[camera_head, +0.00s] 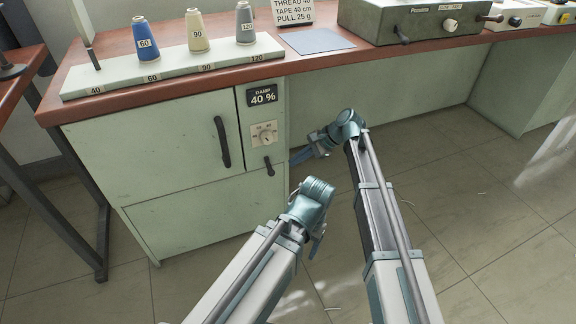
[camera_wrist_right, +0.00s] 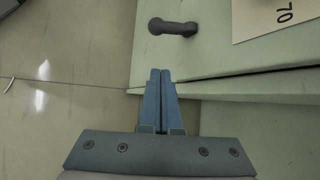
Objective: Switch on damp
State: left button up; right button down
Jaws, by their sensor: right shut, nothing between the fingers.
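The damp panel is on the right end of the green cabinet. Its dark display (camera_head: 262,95) reads "DAMP 40 %". Below it is a cream dial plate with a round knob (camera_head: 265,137); a corner of the plate marked 70 (camera_wrist_right: 280,18) shows in the right wrist view. A small dark lever (camera_head: 269,167) sits under the plate and also shows in the wrist view (camera_wrist_right: 173,27). My right gripper (camera_head: 295,160) is shut and empty, right of the lever and apart from it; its blue fingers (camera_wrist_right: 159,75) point towards the cabinet edge. My left gripper (camera_head: 314,249) is low in front, its fingers mostly hidden.
A dark door handle (camera_head: 222,142) stands left of the panel. The wooden worktop (camera_head: 170,86) overhangs above, with a rack of blue, cream and grey cones (camera_head: 196,32). A green machine (camera_head: 410,20) stands at the back right. The tiled floor (camera_head: 450,190) is open at right.

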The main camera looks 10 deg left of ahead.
aim_at(270, 168)
jog(key=b+x, duration=0.6)
jog(key=x, duration=0.3)
pick_arm(q)
jog(key=shift+f+p, duration=1.5)
jog(key=shift+p, duration=0.4)
pick_arm(e)
jog(key=shift+s+d+r, duration=0.1)
jog(key=shift+s+r, duration=0.4)
jog(key=shift+r, duration=0.4)
jog(key=shift+s+r, duration=0.5)
jog(key=shift+r, duration=0.4)
